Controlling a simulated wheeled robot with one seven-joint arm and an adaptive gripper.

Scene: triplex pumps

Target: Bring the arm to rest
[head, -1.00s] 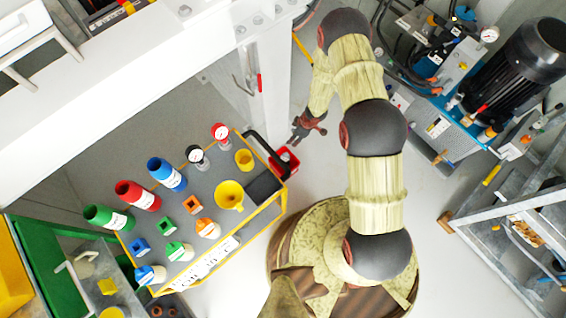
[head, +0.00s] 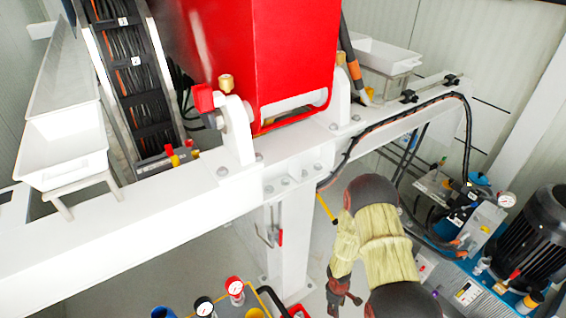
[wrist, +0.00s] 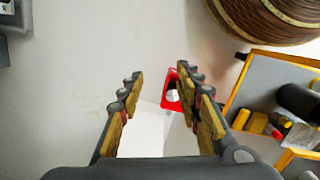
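My gripper (head: 341,292) hangs from my arm near the lower middle of the head view, beside the foot of a white post (head: 288,245). In the wrist view my gripper (wrist: 160,86) has its two fingers well apart, with no object held between them. Floor, part of a white surface and a red bin (wrist: 170,77) show beyond the fingers. The lower part of my arm is cut off by the head view's bottom edge.
A yellow-rimmed cart (wrist: 237,90) stands at the right in the wrist view. A white beam (head: 150,235) carries a red block (head: 250,50). A dark motor (head: 535,230) stands at the right. Bare floor (wrist: 80,70) lies left of my fingers.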

